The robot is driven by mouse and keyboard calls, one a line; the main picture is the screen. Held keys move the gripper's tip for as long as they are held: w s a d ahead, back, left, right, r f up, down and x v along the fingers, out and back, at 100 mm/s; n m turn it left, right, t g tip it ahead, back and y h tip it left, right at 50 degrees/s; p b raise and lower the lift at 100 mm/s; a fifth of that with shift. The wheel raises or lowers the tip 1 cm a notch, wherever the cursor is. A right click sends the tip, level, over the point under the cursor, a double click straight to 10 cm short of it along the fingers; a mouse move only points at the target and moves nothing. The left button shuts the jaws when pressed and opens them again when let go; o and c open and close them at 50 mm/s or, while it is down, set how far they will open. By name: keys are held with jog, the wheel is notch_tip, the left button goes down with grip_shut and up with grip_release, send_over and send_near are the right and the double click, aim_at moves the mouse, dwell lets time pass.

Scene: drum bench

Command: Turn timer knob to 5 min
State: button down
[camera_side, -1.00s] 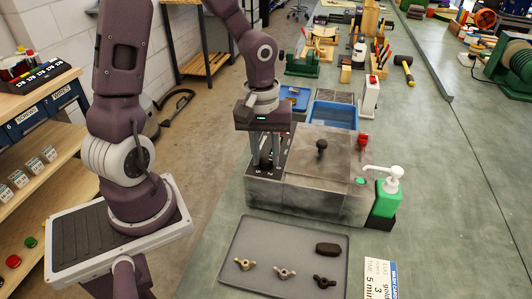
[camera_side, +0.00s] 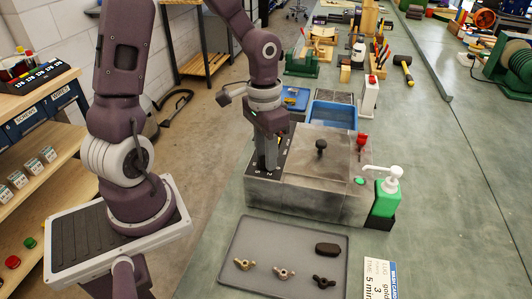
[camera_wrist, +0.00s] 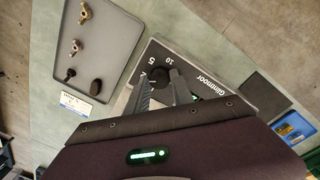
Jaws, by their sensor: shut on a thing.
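The timer knob (camera_wrist: 158,74) is a dark round knob on the black panel (camera_wrist: 263,98) of the drum machine. In the wrist view the numbers 5 and 10 and lettering are printed near it. My gripper (camera_wrist: 160,84) has its two fingers on either side of the knob and is shut on it. In the side view my gripper (camera_side: 269,165) points straight down on the panel at the left end of the grey machine (camera_side: 315,165), and its fingers hide the knob. I cannot read a pointer mark on the knob.
A grey tray (camera_side: 255,240) in front of the machine holds wing nuts and a dark oval piece (camera_side: 327,249). A printed card (camera_side: 380,280) reads "TIME 5 min". A green pump bottle (camera_side: 386,195) stands at the machine's right; a blue bin (camera_side: 333,115) is behind.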

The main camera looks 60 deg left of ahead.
jog(key=m, duration=0.6)
jog(key=shift+w+m, duration=0.1)
jog(key=shift+m, duration=0.2)
jog(key=m, duration=0.5)
jog(key=shift+d+g, duration=0.1)
jog(key=shift+g, duration=0.2)
jog(key=shift+m, duration=0.4)
jog(key=c, duration=1.1)
grip_release()
notch_tip(320, 180, up, 7)
jog(key=shift+w+r, duration=0.1)
jog(key=shift+w, duration=0.05)
